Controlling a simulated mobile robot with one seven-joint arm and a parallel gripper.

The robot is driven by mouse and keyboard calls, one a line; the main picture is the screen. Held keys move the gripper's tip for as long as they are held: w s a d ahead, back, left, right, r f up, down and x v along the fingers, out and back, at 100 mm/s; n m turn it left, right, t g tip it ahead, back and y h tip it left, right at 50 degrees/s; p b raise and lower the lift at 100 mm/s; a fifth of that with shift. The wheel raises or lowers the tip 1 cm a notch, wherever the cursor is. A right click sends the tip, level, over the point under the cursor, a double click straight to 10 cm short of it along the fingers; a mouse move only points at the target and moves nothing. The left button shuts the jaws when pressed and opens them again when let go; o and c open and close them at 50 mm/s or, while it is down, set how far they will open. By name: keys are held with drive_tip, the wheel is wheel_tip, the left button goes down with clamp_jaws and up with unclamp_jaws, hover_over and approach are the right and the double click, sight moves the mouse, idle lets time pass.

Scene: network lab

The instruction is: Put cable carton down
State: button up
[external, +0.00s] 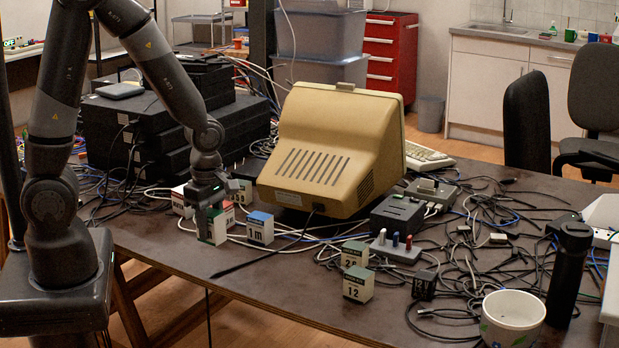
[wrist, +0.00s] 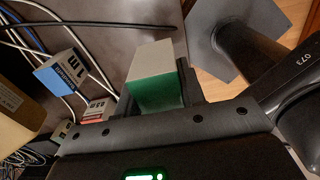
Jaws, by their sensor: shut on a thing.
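The cable carton (external: 212,228) is a small white and green box at the table's near left edge. My gripper (external: 207,203) is above it with the fingers pointing down and is shut on it. In the wrist view the carton (wrist: 154,78) shows a pale grey face and a green face between the fingers (wrist: 158,100). In the external view its base is at about table height; I cannot tell whether it touches the table. Part of its upper end is hidden by my gripper.
A blue-topped "1m" carton (external: 260,228) stands just right. Red and white cartons (external: 181,201) stand behind. A beige monitor (external: 330,150), black boxes (external: 165,135) and loose cables lie beyond. Cartons marked 26 (external: 355,254) and 12 (external: 358,284) stand farther right. The front strip between is mostly clear.

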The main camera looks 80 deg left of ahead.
drive_tip(key=s+d+r, duration=0.1)
drive_tip(key=d+r, duration=0.2)
drive_tip(key=d, duration=0.2)
drive_tip(key=w+d, duration=0.3)
drive_tip(key=w, duration=1.6)
drive_tip(key=w+a+f, duration=0.1)
drive_tip(key=a+f, duration=0.1)
drive_tip(key=a, duration=0.1)
drive_tip(key=w+a+f, duration=0.2)
drive_tip(key=a, duration=0.1)
drive_tip(key=w+a+f, duration=0.1)
drive_tip(key=a+f, duration=0.1)
drive_tip(key=a, duration=0.2)
drive_tip(key=shift+w+f, duration=0.25)
drive_tip(key=shift+w, duration=0.05)
drive_tip(key=shift+f, duration=2.05)
drive_tip(key=shift+f, duration=0.2)
drive_tip(key=o, duration=1.1)
drive_tip(key=shift+c, duration=0.2)
drive_tip(key=shift+r, duration=0.1)
